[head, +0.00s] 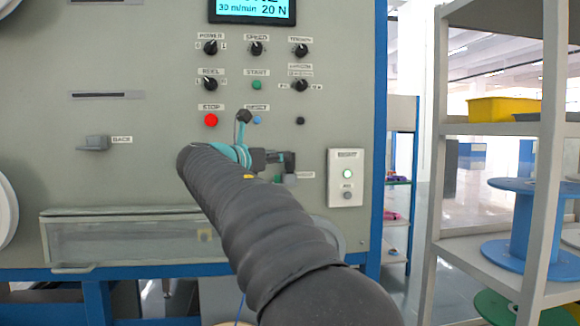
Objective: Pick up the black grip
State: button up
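My gripper (287,163) is a small dark shape at the end of my arm, in front of the grey machine panel. It is beside a grey lever-like part (290,179) on the panel, partly hidden behind it and my arm. I cannot tell whether they touch, or whether the fingers are open or shut. I cannot make out a separate black grip; dark parts around my gripper blend together. A similar grey lever (94,143) sticks out at the panel's left, beside a label reading BACK.
A clear-fronted trough (120,240) juts out below. At right, a shelf (545,160) holds a yellow bin (500,109) and a blue spool (524,222).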

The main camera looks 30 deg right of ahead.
jog(key=x, duration=0.4)
jog(key=shift+w+d+f, duration=0.15)
jog(key=shift+d, duration=0.2)
grip_shut()
notch_tip(320, 180, up, 4)
jog(key=shift+f+p, duration=0.1)
jog(key=shift+p, duration=0.75)
jog(key=s+d+r, duration=0.7)
jog(key=s, duration=0.2)
jog(key=shift+s+p, duration=0.2)
jog(key=shift+p, duration=0.25)
jog(key=shift+s, duration=0.1)
